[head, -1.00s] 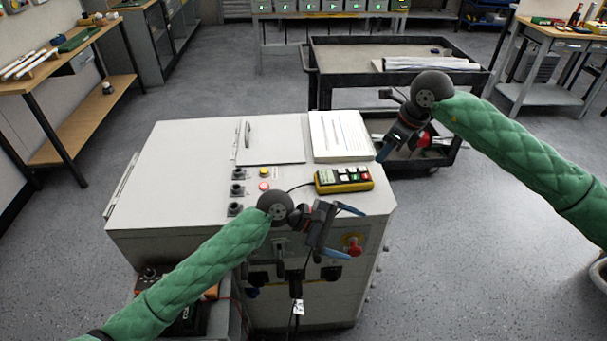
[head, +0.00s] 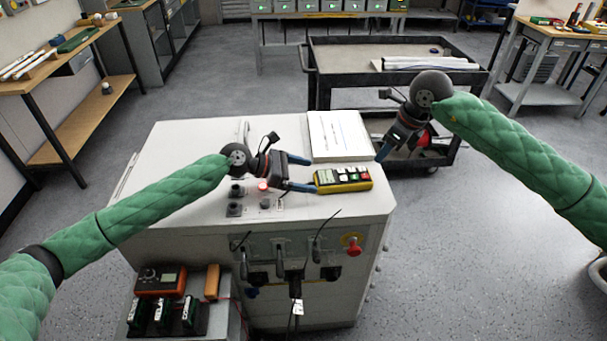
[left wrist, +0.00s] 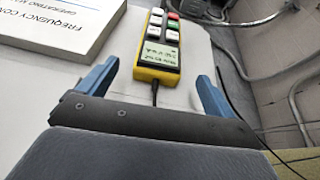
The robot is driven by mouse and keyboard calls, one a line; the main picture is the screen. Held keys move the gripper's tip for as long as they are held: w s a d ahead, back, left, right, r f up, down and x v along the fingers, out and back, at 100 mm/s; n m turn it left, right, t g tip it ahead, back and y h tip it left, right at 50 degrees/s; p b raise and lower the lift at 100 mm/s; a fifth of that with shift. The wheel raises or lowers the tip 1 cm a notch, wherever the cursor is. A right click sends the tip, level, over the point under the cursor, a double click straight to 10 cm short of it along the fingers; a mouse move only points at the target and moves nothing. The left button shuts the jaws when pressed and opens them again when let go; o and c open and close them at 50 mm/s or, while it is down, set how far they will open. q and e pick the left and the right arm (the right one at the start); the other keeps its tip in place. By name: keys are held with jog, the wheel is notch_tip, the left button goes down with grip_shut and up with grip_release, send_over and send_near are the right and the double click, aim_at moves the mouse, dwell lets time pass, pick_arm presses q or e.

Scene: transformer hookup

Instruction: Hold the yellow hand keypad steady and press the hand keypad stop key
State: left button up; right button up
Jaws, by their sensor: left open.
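The yellow hand keypad (head: 343,186) lies on the light top of the cabinet, near its front right edge. It has a small display at its left end, several white and green keys, and a red key (head: 366,176) at its right end. My left gripper (head: 313,174) is open, with its fingers pointing at the display end. In the left wrist view the keypad (left wrist: 157,76) shows ahead of and between the two blue fingers, not gripped. My right gripper (head: 384,150) hangs empty beyond the cabinet's right side; its jaw opening is unclear.
A white manual (head: 340,135) lies behind the keypad on the cabinet top (head: 190,145). Small knobs and a lit red button (head: 263,187) sit below my left gripper. A red emergency knob (head: 354,248) is on the front face. A dark cart (head: 345,88) stands behind.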

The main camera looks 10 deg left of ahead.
aim_at(321, 178)
pick_arm(q)
jog(key=shift+x, duration=3.75)
jog(key=shift+w+a+f, duration=0.1)
jog(key=shift+w, duration=0.05)
jog(key=c, duration=1.3)
jog(key=shift+c, duration=0.2)
pick_arm(e)
grip_shut()
